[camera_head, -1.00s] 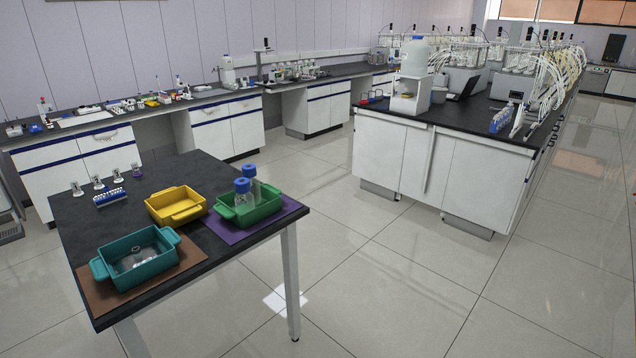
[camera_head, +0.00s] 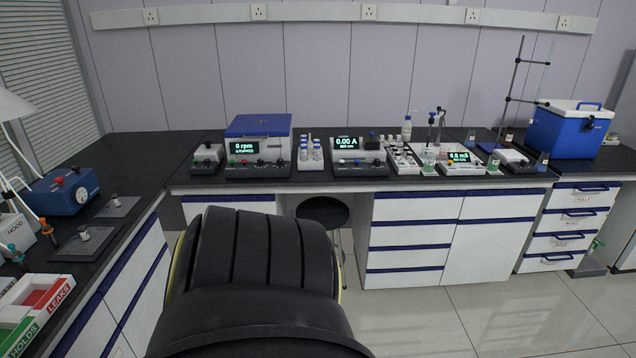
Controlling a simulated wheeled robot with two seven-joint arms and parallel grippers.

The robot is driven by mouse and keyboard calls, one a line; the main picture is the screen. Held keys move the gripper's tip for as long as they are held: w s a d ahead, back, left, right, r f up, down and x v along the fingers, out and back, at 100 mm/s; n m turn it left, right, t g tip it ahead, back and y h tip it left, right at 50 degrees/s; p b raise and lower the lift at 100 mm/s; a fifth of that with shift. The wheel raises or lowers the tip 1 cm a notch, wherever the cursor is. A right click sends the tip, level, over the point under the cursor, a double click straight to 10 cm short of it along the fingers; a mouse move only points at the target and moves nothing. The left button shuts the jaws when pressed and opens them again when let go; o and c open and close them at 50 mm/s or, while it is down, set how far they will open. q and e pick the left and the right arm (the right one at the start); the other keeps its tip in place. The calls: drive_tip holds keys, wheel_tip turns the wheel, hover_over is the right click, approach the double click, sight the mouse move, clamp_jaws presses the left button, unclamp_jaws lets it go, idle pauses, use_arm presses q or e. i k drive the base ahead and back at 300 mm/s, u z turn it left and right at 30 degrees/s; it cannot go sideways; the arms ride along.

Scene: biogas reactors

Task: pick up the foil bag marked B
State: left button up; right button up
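No letter B is readable anywhere in view. Two flat grey squares, each with a small fitting on top, lie on the left bench; they may be foil bags, but I cannot tell. The nearer flat square (camera_head: 70,248) lies behind the red and green boxes. The farther flat square (camera_head: 122,208) lies right of the blue gauge box. Neither of my grippers is in view. A large black ribbed part, likely mine, fills the bottom middle and hides some floor and cabinet.
The left bench (camera_head: 117,235) also holds a blue box with a gauge (camera_head: 66,192) and labelled red and green boxes (camera_head: 50,298). The back bench carries a centrifuge-like device (camera_head: 259,139), a power supply and a blue cooler (camera_head: 565,130). A stool (camera_head: 322,212) stands under it.

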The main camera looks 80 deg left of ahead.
sight(118, 207)
drive_tip(key=u, duration=1.25)
drive_tip(key=i, duration=1.3)
drive_tip(key=u, duration=1.85)
drive_tip(key=i, duration=1.45)
drive_tip(key=u, duration=1.8)
drive_tip(key=i, duration=0.55)
drive_tip(key=u, duration=0.65)
